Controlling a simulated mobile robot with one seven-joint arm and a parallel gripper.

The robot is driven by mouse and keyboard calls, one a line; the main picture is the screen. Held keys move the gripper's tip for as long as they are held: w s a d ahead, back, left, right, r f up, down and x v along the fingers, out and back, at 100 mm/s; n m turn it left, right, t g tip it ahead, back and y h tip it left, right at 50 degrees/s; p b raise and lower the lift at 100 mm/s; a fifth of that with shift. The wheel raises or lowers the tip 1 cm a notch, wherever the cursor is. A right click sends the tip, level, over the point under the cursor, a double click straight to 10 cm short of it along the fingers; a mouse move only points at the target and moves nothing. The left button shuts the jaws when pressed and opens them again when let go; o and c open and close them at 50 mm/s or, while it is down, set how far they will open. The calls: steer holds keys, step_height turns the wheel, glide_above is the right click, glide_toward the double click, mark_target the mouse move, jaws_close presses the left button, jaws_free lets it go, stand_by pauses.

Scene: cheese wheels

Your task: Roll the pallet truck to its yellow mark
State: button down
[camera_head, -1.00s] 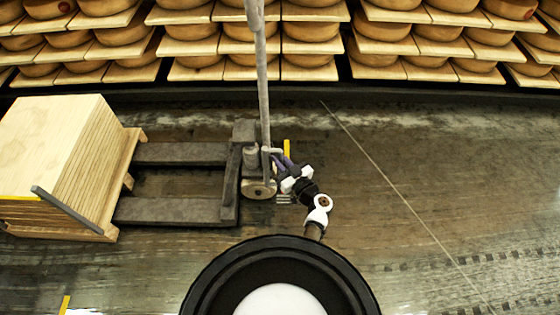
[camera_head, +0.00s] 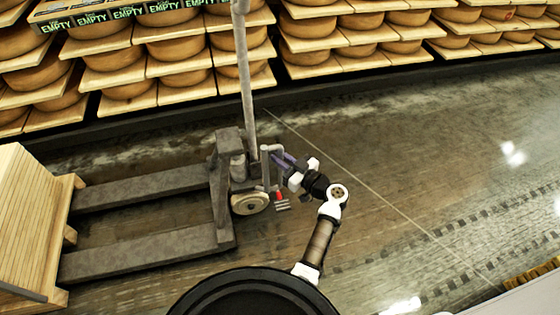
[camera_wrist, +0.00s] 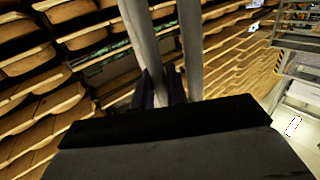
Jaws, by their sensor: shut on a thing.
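The pallet truck (camera_head: 226,190) is grey, with two long forks pointing left, a pale wheel and a tall upright pole handle. Its fork ends meet the wooden pallet stack (camera_head: 22,215) at the left edge, and their tips are hidden. My gripper (camera_head: 274,157) is shut on a small grey bar at the truck's right side, just right of the pole. No yellow mark shows in the current views.
Shelves of cheese wheels (camera_head: 130,55) line the back behind a dark kerb. Open wet-looking floor (camera_head: 410,180) lies to the right, crossed by a thin pale line. A wooden edge (camera_head: 535,275) shows at the lower right.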

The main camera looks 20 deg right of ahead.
steer(key=shift+w+a+y, duration=0.1)
steer(key=shift+a+y, duration=0.2)
steer(key=shift+a, duration=0.55)
steer(key=c, duration=1.6)
jaws_free()
steer(key=shift+a, duration=0.1)
steer(key=shift+o, duration=0.5)
steer(key=shift+d, duration=0.65)
